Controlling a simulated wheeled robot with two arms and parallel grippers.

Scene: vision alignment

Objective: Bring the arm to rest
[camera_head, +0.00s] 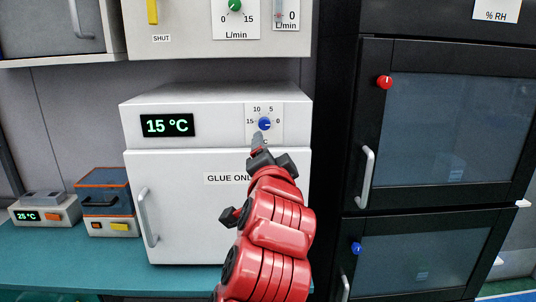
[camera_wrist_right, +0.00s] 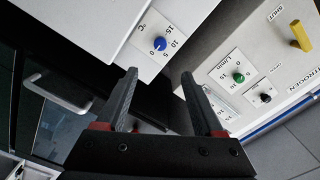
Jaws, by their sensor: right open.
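My right arm, red with dark joints, reaches up in the head view in front of a white cabinet (camera_head: 220,110). Its dark right gripper (camera_head: 259,142) is just below a blue knob (camera_head: 264,123) on a dial marked 0, 5, 10 and 15. In the right wrist view the two fingers of the right gripper (camera_wrist_right: 158,76) are apart with nothing between them. The blue knob (camera_wrist_right: 159,44) shows beyond the fingertips, apart from them in that picture. The cabinet's display (camera_head: 167,125) reads 15 °C. My left gripper is not in view.
The cabinet stands on a teal bench (camera_head: 180,280). A grey door handle (camera_head: 148,217) sticks out at its left. A dark cabinet with a red knob (camera_head: 384,82) stands right. A flow panel (camera_head: 235,22) hangs above.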

